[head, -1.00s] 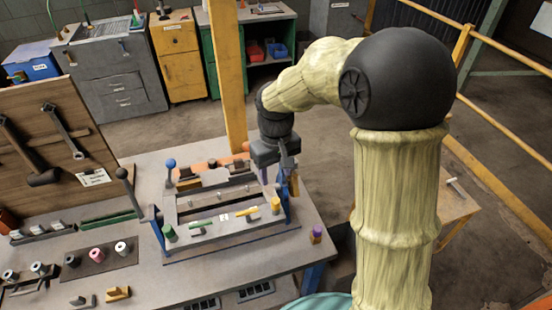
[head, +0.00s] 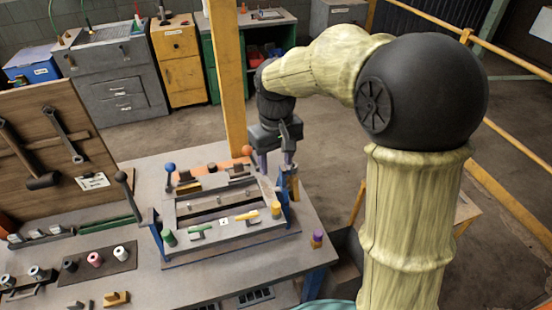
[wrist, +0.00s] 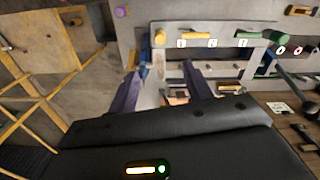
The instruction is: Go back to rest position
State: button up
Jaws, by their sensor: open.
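My gripper (head: 275,163) is at the far right corner of the workbench's fixture frame in the head view, pointing down. In the wrist view my gripper (wrist: 160,85) shows two dark purple fingers spread apart with nothing held between them. Beyond the fingers lies the grey fixture frame (wrist: 215,56). The same fixture frame (head: 182,242) stands on the bench in the head view. It carries a yellow handle (head: 246,216) and a green handle (head: 202,228). The exact height of the fingertips above the frame cannot be told.
The workbench (head: 140,290) holds several spools and small parts at the left. A tool board (head: 60,140) stands at its left. A yellow post (head: 228,80) rises behind the bench. A purple-topped peg (head: 317,238) stands near the right edge. Floor shows beyond the bench.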

jog(key=s+d+f+m+t, duration=0.2)
jog(key=s+d+f+m, duration=0.3)
jog(key=s+d+f, duration=0.3)
jog(key=s+d, duration=0.4)
jog(key=d, duration=0.1)
jog(key=shift+d+t, duration=0.25)
jog(key=shift+t, duration=0.05)
dwell(0.5)
